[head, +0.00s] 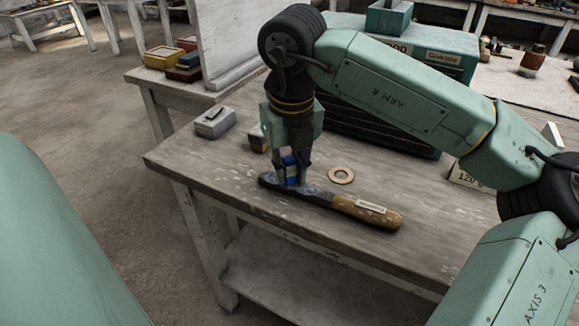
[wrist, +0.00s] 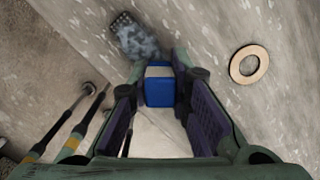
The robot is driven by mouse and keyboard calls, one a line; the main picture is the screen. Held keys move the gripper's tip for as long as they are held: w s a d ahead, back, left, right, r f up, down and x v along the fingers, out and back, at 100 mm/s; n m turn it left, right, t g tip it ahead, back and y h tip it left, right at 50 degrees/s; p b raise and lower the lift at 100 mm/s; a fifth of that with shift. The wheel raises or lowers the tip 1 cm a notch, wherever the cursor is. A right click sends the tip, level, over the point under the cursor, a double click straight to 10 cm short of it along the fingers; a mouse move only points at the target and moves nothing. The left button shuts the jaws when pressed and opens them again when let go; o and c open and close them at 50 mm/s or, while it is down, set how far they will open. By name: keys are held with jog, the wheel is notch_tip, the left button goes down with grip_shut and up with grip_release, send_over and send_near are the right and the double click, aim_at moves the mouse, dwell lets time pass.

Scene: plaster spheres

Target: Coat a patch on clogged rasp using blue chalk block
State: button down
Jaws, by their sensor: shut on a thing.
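The rasp (head: 322,196) lies flat on the workbench, its wooden handle with a pale label pointing right. Its dark end (wrist: 122,20) shows at the top of the wrist view, with a cloudy grey-blue patch (wrist: 138,43) beside it. My gripper (head: 291,178) points down over the left part of the rasp, shut on the blue chalk block (head: 290,166). In the wrist view the block (wrist: 160,88) sits between my fingers, blue with a pale band. It is at or just above the rasp; I cannot tell whether they touch. My fingers hide part of the rasp.
A flat ring (head: 341,175) lies just behind the rasp. A grey box (head: 214,122) and a small yellowish container (head: 257,138) stand at the back left. A green toolbox (head: 437,60) stands behind my arm. The bench's front left is clear.

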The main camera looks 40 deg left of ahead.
jog(key=shift+f, duration=0.3)
jog(key=shift+r, duration=0.1)
jog(key=shift+s+a+b, duration=0.15)
jog(key=shift+a+b, duration=0.15)
jog(key=shift+a, duration=0.25)
jog(key=shift+s+a, duration=0.1)
jog(key=shift+a, duration=0.35)
jog(key=shift+w+d+b, duration=0.25)
jog(key=shift+d+b, duration=0.05)
jog(key=shift+d, duration=0.7)
jog(key=shift+w+d+b, duration=0.25)
jog(key=shift+d, duration=0.75)
jog(key=shift+s+a, duration=0.25)
jog(key=shift+a, duration=0.75)
jog(key=shift+s+a, duration=0.25)
jog(key=shift+a, duration=0.7)
jog(key=shift+w+d+b, duration=0.25)
jog(key=shift+d, duration=0.75)
jog(key=shift+w+d+b, duration=0.2)
jog(key=shift+d, duration=0.75)
